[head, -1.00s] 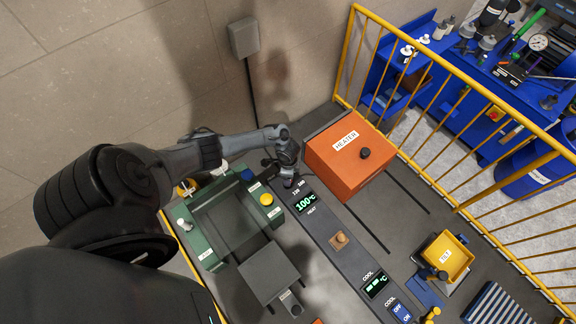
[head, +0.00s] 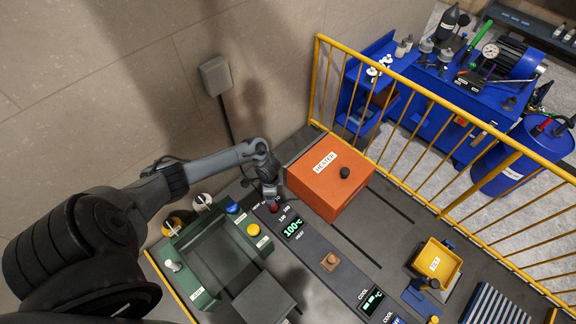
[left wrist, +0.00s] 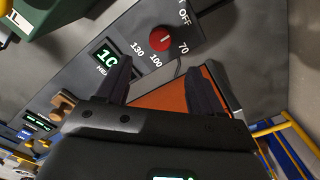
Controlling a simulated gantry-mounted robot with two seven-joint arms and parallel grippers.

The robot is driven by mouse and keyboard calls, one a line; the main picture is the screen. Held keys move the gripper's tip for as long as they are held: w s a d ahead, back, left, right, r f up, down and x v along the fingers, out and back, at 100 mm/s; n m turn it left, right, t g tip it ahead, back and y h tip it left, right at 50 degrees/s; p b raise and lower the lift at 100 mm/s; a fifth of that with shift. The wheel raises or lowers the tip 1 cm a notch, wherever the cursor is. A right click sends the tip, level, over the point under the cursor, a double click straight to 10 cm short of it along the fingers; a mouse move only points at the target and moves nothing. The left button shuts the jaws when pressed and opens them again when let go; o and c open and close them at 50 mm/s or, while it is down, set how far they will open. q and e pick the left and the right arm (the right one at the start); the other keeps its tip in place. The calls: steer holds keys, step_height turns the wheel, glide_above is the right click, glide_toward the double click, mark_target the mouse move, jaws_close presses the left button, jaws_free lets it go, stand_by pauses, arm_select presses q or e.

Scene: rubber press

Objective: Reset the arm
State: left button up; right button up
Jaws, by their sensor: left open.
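My left arm comes in from the left in the head view. Its gripper (head: 271,199) hangs over the heat end of the dark control panel (head: 312,249), beside the orange heater (head: 327,183). In the left wrist view the gripper (left wrist: 165,66) is open, with two dark fingers apart and nothing between them. A red dial knob (left wrist: 160,39) lies beyond the fingertips, apart from them, with markings 70, 100, 130 and OFF around it. In the head view the knob (head: 273,208) shows just by the fingertips. The heat display (head: 291,228) reads 100°C. My right gripper is not seen.
A green press-like machine (head: 205,264) with a yellow button (head: 254,229) stands left of the panel. A yellow railing (head: 425,128) runs behind the heater. A yellow tray (head: 437,262) sits at the right. A wall box (head: 215,75) is behind the arm.

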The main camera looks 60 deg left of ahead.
arm_select(q)
steer(key=d+r+t, duration=0.2)
steer(key=d, duration=0.7)
steer(key=d+r+t, duration=0.1)
steer(key=d+r, duration=0.1)
steer(key=d, duration=0.8)
steer(key=s+d+r+n+p, duration=0.1)
steer(key=s+d+r+n, duration=0.1)
steer(key=s+r, duration=0.3)
steer(key=s+d+r+n, duration=0.2)
steer(key=s+r, duration=0.4)
steer(key=r, duration=0.8)
steer(key=shift+s+d+r+n+t+p, duration=0.2)
steer(key=shift+d+n+t+p, duration=0.1)
steer(key=shift+d+n+p, duration=0.1)
